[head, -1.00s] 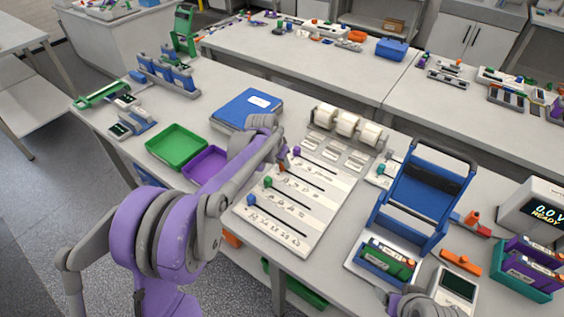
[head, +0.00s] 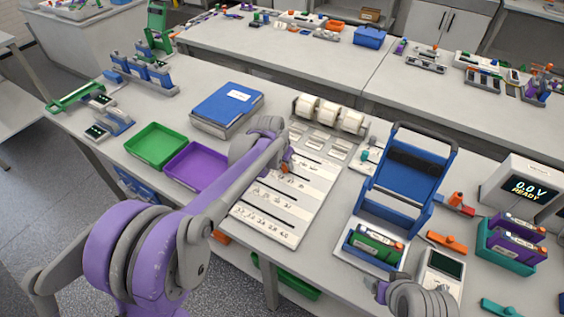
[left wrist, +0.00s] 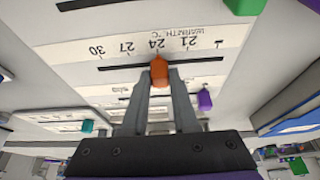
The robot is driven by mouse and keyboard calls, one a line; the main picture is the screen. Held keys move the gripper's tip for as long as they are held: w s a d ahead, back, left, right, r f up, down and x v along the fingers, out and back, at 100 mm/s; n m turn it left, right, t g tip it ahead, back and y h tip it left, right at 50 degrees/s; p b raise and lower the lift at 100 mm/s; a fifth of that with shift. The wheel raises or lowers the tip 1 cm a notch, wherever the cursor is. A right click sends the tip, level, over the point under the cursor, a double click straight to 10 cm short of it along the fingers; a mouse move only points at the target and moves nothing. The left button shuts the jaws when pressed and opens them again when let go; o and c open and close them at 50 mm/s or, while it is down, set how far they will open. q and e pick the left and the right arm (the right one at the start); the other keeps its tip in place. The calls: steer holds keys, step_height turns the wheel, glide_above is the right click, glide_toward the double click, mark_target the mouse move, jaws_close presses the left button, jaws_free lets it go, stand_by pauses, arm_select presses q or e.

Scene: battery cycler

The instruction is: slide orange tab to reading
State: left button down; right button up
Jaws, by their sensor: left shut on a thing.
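The orange tab (left wrist: 159,72) stands on a dark slot in the left wrist view, below a scale strip (left wrist: 165,45) marked WARMTH °C with 21, 24, 27 and 30 upside down. The tab lines up with about 24. My left gripper (left wrist: 159,80) is shut on it, one grey finger on each side. In the head view the orange tab (head: 286,168) shows small under the left gripper (head: 286,160) on the white slider board (head: 272,229). My left arm hides part of the board. My right gripper (head: 382,290) is at the lower right edge, its jaws unclear.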

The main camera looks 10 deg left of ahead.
arm_select(q)
steer(key=c, duration=0.7)
jaws_free()
steer(key=v, duration=1)
steer(key=shift+s+r, duration=0.1)
steer(key=shift+r, duration=0.3)
steer(key=s+a+f+n, duration=0.1)
steer(key=s+a+f, duration=0.1)
steer(key=s, duration=0.7)
steer(key=s+a+f+n+y, duration=0.1)
steer(key=s+f, duration=0.2)
steer(key=s, duration=0.6)
steer(key=s+a+f+n+t, duration=0.1)
steer(key=s+a+f+n, duration=0.1)
steer(key=s, duration=0.8)
steer(key=shift+a+f+y, duration=0.3)
steer(key=shift+f, duration=0.4)
